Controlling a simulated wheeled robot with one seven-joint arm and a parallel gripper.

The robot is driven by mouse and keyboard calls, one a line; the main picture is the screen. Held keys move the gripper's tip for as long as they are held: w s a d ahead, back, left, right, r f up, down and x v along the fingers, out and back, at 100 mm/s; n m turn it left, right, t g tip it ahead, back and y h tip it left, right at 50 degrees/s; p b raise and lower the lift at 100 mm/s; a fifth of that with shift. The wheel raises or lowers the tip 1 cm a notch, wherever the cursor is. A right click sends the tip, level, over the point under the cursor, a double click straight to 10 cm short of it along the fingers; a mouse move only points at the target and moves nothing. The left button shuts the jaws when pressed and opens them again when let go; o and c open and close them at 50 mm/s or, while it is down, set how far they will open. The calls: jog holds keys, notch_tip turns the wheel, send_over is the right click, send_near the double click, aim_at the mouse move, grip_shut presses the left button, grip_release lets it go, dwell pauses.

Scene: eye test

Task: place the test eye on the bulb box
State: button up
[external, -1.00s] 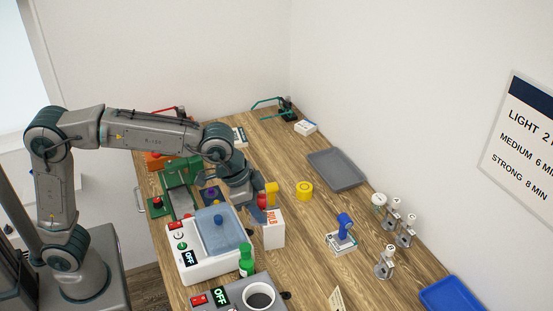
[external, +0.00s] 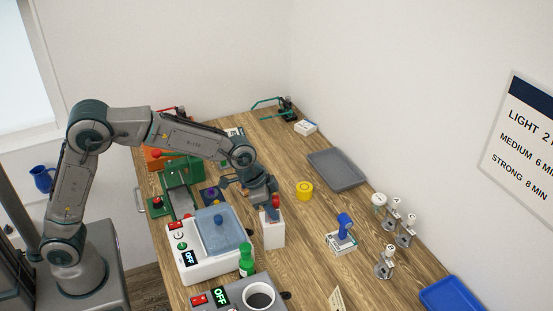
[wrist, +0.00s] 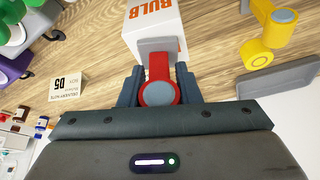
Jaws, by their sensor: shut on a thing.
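The test eye is probably the red piece (wrist: 158,72) with a round grey-blue disc in the wrist view. My gripper (wrist: 158,88) is shut on it, with one dark finger on either side. In the external view, my gripper (external: 268,203) holds the red piece (external: 276,201) at the top of the white bulb box (external: 272,233). The bulb box (wrist: 152,14), with orange BULB lettering, shows just beyond the piece in the wrist view. I cannot tell whether the piece touches the box. The fingers partly hide it in the external view.
A white machine with a blue lid (external: 218,228) and a green bottle (external: 246,262) stand left of the box. A yellow round thing (external: 304,190), a grey tray (external: 337,170) and a blue-topped piece (external: 344,226) are to the right. Bare wood lies between.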

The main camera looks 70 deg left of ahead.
jog(key=shift+f, duration=0.2)
jog(key=o, duration=1.1)
jog(key=shift+c, duration=0.2)
jog(key=shift+r, duration=0.1)
